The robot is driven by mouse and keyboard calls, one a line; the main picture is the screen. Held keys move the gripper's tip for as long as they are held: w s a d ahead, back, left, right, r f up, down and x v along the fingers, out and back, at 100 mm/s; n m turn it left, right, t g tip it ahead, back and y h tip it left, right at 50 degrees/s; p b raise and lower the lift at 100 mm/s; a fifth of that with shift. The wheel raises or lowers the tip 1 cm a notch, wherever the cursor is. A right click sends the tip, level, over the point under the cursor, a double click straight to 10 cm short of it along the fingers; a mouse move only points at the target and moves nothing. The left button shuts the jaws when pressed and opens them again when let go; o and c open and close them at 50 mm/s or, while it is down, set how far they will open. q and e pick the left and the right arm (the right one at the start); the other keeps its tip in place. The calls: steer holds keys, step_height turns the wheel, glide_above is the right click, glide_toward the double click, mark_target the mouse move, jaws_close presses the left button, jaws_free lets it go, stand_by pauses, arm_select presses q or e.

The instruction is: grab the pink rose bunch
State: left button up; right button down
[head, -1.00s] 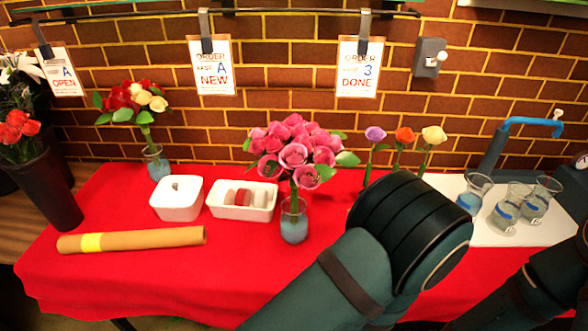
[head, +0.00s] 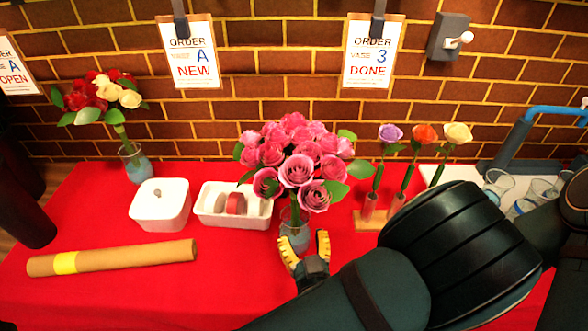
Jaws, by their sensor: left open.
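The pink rose bunch (head: 297,168) stands upright in a small glass vase (head: 294,229) with blue in its lower part, on the red cloth in the middle of the head view. Green leaves stick out at its sides.
Right stand single flowers in a wooden holder (head: 370,222) and glass vases (head: 497,187). The red cloth (head: 200,295) is clear in front.

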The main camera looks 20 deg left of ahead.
mark_target(294, 197)
arm_select(q)
steer(key=x, duration=0.6)
steer(key=shift+b, duration=0.35)
steer(key=shift+x, duration=3.1)
steer(key=shift+w+d+r, duration=0.1)
steer(key=shift+d+r, duration=0.05)
jaws_close()
